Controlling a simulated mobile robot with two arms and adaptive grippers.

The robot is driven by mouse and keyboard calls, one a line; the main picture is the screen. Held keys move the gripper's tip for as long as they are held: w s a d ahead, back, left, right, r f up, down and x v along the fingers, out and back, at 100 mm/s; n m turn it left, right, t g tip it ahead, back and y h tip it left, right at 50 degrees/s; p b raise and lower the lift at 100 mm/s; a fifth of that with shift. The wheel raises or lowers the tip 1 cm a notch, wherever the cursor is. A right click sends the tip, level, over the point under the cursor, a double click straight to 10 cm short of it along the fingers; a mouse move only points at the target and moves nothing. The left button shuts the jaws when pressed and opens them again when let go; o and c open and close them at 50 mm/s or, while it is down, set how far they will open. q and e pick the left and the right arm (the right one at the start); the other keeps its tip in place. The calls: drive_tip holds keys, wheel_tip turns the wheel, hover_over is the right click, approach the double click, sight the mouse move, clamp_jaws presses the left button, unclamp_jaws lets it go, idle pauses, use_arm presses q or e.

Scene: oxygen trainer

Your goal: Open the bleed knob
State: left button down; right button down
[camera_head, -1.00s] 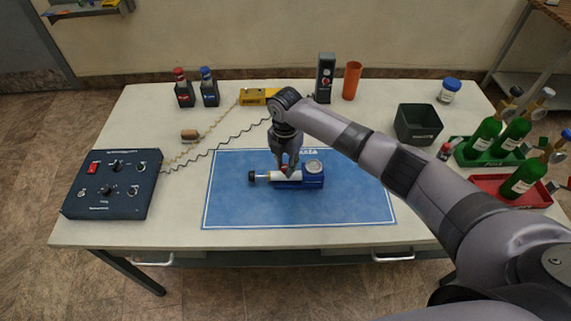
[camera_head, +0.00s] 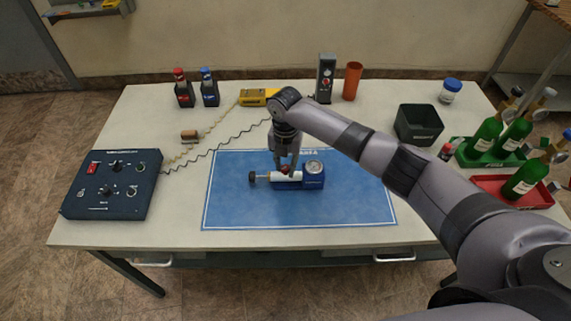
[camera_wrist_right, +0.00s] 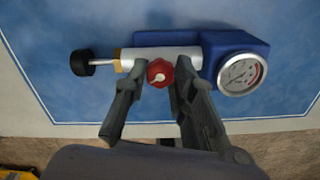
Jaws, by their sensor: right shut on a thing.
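The bleed knob (camera_wrist_right: 159,73) is a small red knob with a white mark on top of a white cylinder (camera_wrist_right: 190,52). In the head view the knob (camera_head: 285,170) is mostly hidden by my gripper. The cylinder belongs to a blue block with a round gauge (camera_wrist_right: 241,74) and a black end knob (camera_wrist_right: 83,63) on a rod. My right gripper (camera_wrist_right: 157,82) points down over the cylinder, its fingers on both sides of the red knob, shut on it. The block also shows in the head view (camera_head: 314,182). My left gripper is in no view.
The block lies on a blue mat (camera_head: 240,209) on the table. A dark control box (camera_head: 112,205) stands at left. A dark bin (camera_head: 418,136), an orange cup (camera_head: 352,80) and green bottles (camera_head: 484,139) stand at right. The front of the mat is clear.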

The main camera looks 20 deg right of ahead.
sight(285, 168)
drive_tip(key=c, duration=1.3)
unclamp_jaws()
drive_tip(key=shift+c, duration=0.2)
wheel_tip(285, 168, up, 12)
